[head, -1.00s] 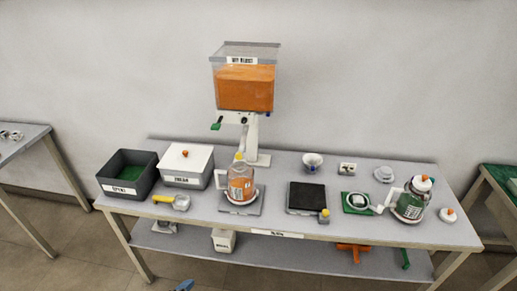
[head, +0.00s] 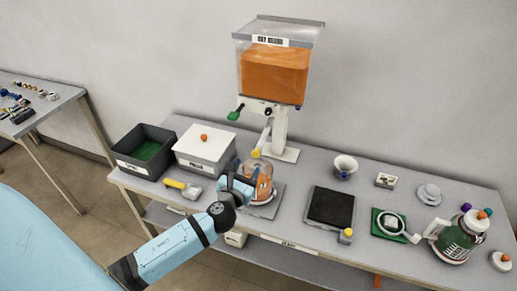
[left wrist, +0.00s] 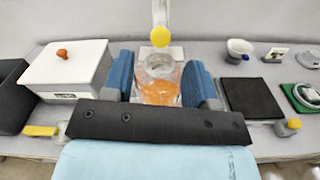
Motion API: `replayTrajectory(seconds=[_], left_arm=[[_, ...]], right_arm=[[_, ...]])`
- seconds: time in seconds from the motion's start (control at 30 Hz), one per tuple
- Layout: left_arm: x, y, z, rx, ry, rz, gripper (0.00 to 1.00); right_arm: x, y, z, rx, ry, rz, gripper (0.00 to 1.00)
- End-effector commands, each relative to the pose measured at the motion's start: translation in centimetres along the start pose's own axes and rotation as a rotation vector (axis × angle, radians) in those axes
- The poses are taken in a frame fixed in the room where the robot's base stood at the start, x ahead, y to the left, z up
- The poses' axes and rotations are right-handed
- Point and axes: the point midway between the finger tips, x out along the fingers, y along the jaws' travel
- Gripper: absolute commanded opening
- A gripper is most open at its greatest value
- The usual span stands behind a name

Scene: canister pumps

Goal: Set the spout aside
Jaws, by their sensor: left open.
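The spout (head: 264,136) is a white tube with a yellow tip, slanting down from the dispenser (head: 273,72) that holds orange contents. Its yellow tip is above the clear jug (head: 264,175), which has orange contents and stands on a grey plate. In the left wrist view the spout (left wrist: 160,14) comes down from the top edge, just beyond the jug (left wrist: 161,92). My left gripper (head: 242,186) is at the near side of the jug and hides part of it. In the left wrist view the open blue fingers (left wrist: 160,82) appear either side of the jug; contact cannot be told.
A dark bin (head: 124,161) and a white lidded box (head: 193,155) stand left, with a yellow-handled scoop (head: 179,185) in front. A green lever (head: 236,113) sticks out under the dispenser.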

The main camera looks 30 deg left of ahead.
Motion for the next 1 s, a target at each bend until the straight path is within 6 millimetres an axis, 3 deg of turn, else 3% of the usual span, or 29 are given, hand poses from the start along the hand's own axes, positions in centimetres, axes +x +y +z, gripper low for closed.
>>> replayTrajectory(seconds=[0.2, 0.4, 0.83, 1.0], left_arm=[[4.8, 0.0, 0.2, -0.002, -0.001, 0.001, 0.53], [7.5, 0.0, 0.1, -0.002, 0.0, 0.0, 0.53], [8.5, 0.0, 0.0, -0.003, 0.001, -0.001, 0.53], [8.5, 0.0, 0.0, -0.003, 0.001, -0.001, 0.16]], right_arm=[[-0.3, 0.7, -0.9, -0.003, 0.007, 0.013, 0.43], [-0.4, 0.8, -1.0, -0.004, 0.006, 0.015, 0.43], [-0.4, 0.5, -1.0, -0.001, 0.004, 0.011, 0.43], [-0.5, 0.4, -1.0, 0.0, 0.004, 0.01, 0.43]])
